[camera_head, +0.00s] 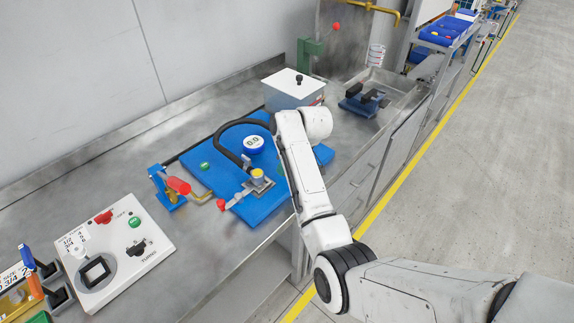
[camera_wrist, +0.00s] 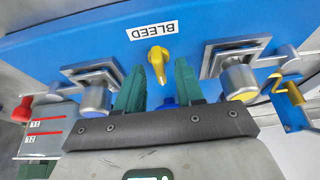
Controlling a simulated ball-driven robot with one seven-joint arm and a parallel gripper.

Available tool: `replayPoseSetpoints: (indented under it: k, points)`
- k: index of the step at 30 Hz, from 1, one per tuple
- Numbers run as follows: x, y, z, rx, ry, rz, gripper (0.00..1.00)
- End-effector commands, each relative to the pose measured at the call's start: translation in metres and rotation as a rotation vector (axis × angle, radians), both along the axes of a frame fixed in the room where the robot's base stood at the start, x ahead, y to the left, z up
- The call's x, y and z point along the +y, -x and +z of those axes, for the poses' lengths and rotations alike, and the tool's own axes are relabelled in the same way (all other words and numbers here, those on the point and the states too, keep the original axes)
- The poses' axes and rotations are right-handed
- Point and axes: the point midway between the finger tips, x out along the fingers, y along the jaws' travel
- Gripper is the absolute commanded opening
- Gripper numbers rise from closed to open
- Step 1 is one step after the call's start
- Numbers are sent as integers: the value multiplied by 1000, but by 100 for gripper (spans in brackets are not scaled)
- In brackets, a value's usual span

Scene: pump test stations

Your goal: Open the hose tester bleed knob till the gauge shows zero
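The yellow bleed knob (camera_wrist: 158,62) sits on the blue face of the hose tester (camera_wrist: 60,40), beneath an upside-down BLEED label (camera_wrist: 152,30) in the wrist view. Its tapered grip points toward my gripper. My gripper (camera_wrist: 158,70) is open, with one green finger on each side of the knob's grip; I cannot tell whether either touches it. In the head view, the blue tester (camera_head: 222,180) carries a round gauge (camera_head: 253,143) whose display looks like 0.0. The knob and my gripper are hidden there behind my arm.
Metal clamps (camera_wrist: 92,92) flank the knob in the wrist view. A black hose (camera_head: 226,128) arches over the tester. A white control panel (camera_head: 117,250) lies at the left, a lidded grey box (camera_head: 292,90) stands behind, and a sink (camera_head: 392,90) is farther back.

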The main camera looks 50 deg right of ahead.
Motion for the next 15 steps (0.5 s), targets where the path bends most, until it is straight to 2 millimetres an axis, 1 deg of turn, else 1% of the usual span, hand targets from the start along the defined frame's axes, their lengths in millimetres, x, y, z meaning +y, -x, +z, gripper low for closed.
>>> replayPoseSetpoints:
  k: [5, 12, 15]
  points:
    - [-1, 9, 23, -3, 2, -1, 37]
    - [-2, 27, 66, -4, 2, 0, 37]
    - [-2, 32, 80, -2, 1, 1, 37]
